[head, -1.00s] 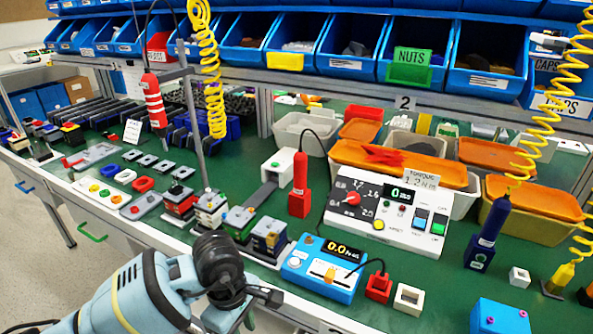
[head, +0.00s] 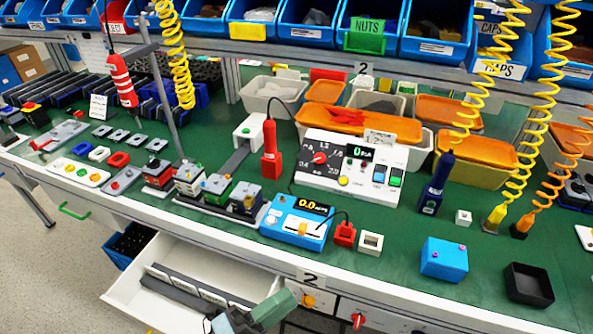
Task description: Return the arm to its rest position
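My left gripper (head: 250,314) shows only in part at the bottom edge of the head view, low in front of the bench and over the open drawer (head: 135,283). Its finger opening cannot be made out. It is apart from the bench top. My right gripper is not in view. A white and dark control panel (head: 345,168) stands on the green bench top with a red rotary knob (head: 319,157) on its left part. An orange knob (head: 309,300) and a red knob (head: 358,320) sit on the bench's front face.
The green bench top (head: 400,228) carries a blue meter (head: 297,221), a blue box (head: 444,258) and a black tray (head: 528,284). Coiled yellow cords hang over it. Blue bins line the back. The open drawer juts out in front at lower left.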

